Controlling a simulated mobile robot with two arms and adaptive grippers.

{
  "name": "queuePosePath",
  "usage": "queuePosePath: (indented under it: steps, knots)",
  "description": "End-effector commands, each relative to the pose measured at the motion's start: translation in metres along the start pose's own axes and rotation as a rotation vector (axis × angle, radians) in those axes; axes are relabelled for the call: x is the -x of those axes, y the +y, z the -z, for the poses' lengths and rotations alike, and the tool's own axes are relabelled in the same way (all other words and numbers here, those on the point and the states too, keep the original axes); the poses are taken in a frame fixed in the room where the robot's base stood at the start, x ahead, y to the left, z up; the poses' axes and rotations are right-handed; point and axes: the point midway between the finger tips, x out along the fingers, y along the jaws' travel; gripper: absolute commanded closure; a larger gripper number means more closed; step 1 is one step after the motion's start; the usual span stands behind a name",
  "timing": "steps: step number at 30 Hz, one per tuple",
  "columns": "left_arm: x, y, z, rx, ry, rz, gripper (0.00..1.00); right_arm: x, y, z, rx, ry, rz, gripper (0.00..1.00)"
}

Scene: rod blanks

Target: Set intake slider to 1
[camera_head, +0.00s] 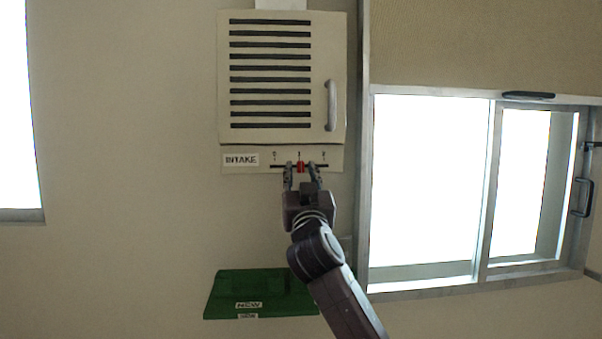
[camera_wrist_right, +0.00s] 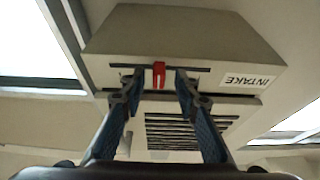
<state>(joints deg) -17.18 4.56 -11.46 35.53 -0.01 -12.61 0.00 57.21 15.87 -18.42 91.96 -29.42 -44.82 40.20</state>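The intake slider's red knob (camera_head: 300,167) sits on a dark horizontal slot in the panel labelled INTAKE (camera_head: 241,160), under the middle of three small marks. The marks are too small to read surely. My right gripper (camera_head: 302,172) is at the panel with one finger on each side of the knob. In the right wrist view the red knob (camera_wrist_right: 158,76) stands between the fingertips of my right gripper (camera_wrist_right: 156,84), with a gap to each finger, so the gripper is open. My left gripper is not in view.
A vented cabinet door (camera_head: 270,135) with a metal handle (camera_head: 331,106) is above the slider panel. A bright framed window (camera_head: 430,190) is to the right.

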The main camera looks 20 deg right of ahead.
Motion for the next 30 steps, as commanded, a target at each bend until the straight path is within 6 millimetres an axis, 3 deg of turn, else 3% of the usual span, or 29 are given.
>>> queuePosePath:
  steps: [8,21,30]
  knots:
    - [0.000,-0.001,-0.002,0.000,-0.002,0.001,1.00,0.012,-0.001,0.000,-0.001,0.001,0.002,0.71]
    - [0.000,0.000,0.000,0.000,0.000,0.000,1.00,0.087,-0.001,-0.001,-0.002,0.000,0.002,0.71]
    - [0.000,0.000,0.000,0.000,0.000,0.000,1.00,0.117,0.000,-0.001,0.001,-0.001,0.000,0.71]
